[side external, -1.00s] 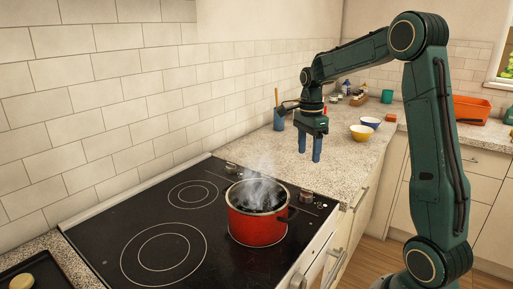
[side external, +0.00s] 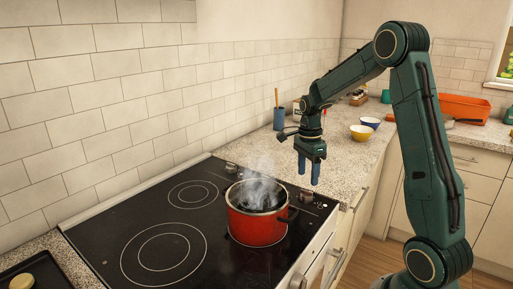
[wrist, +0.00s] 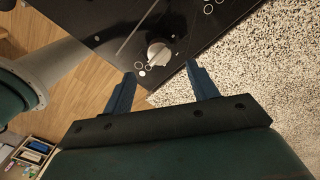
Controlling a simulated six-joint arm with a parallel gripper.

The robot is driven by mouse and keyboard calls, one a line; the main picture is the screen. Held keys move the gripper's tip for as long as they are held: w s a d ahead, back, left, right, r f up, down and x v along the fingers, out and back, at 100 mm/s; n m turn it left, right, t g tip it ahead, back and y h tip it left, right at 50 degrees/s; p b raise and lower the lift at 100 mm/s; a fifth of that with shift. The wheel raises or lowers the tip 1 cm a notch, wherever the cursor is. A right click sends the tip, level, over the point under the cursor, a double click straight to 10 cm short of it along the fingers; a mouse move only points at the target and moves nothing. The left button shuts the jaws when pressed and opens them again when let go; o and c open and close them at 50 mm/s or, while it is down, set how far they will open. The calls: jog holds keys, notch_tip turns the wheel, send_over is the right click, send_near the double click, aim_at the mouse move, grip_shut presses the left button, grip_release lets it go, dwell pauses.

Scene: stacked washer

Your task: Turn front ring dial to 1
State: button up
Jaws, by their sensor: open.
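The front dial (side external: 307,197) is a grey knob near the front right corner of the black glass hob (side external: 110,228). In the wrist view the dial (wrist: 158,53) lies just beyond and between my fingertips. A pale dot and small printed rings show beside it; I cannot read its setting. My gripper (side external: 308,178), with blue fingers pointing down, is above the dial in the side view. In the wrist view my gripper (wrist: 161,70) is open, with nothing between its fingers. A second dial (side external: 232,168) sits farther back on the hob.
A steaming red pot (side external: 256,226) stands on the hob just left of the front dial, its black handle towards it. The granite counter (side external: 335,165) right of the hob is clear nearby. Yellow (side external: 361,133) and blue (side external: 370,122) bowls stand farther back.

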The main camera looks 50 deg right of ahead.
aim_at(306, 195)
jog(key=shift+s+a+f, duration=0.1)
jog(key=shift+f, duration=1.55)
jog(key=shift+s+a+f, duration=0.1)
jog(key=shift+f, duration=1.55)
jog(key=shift+c, duration=0.5)
jog(key=c, duration=0.9)
